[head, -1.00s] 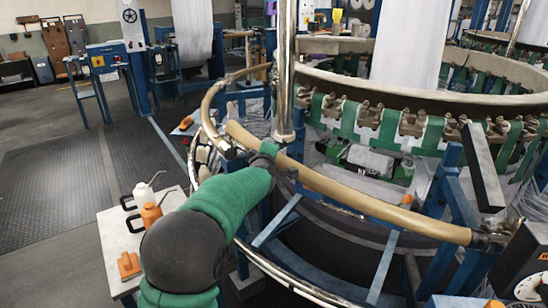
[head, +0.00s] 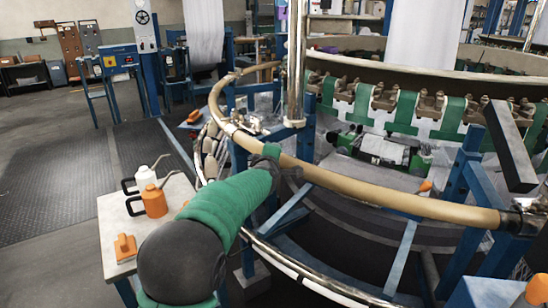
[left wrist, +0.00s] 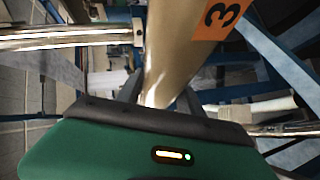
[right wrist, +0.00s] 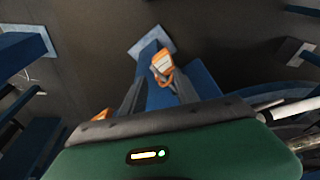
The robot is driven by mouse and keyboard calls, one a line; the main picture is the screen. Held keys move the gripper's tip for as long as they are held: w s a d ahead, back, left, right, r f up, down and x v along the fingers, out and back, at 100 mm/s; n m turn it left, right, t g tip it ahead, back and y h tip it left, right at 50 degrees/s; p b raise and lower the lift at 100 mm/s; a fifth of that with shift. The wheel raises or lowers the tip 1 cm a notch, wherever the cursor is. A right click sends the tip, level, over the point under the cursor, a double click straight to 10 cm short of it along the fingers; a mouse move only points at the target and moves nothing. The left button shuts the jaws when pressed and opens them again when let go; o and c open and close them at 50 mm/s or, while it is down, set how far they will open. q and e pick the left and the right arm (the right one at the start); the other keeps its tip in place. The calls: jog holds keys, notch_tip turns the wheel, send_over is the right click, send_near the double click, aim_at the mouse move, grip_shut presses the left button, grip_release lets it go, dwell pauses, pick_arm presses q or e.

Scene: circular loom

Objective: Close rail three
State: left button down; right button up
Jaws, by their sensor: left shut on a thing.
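My left gripper (head: 283,168) is shut on rail three near that end. In the left wrist view the rail (left wrist: 180,45), with an orange "3" label (left wrist: 215,18), passes between the fingers. My right gripper (right wrist: 158,92) is open and empty, outside the head view.
A small table (head: 115,219) at the left holds a white oil can (head: 147,179), an orange can (head: 154,201) and an orange tool (head: 125,247). Blue frame bars lie below the rail.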

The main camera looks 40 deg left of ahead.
pick_arm(q)
jog(key=c, duration=0.9)
grip_release()
jog(key=shift+s+f, duration=0.25)
jog(key=shift+f, duration=0.5)
jog(key=shift+o, duration=0.7)
jog(key=shift+a, duration=0.1)
jog(key=shift+w+r, duration=0.15)
jog(key=shift+r, duration=0.05)
jog(key=p+v, duration=0.3)
jog(key=v, duration=1.3)
jog(key=shift+s+r, duration=0.15)
jog(key=shift+s, duration=0.15)
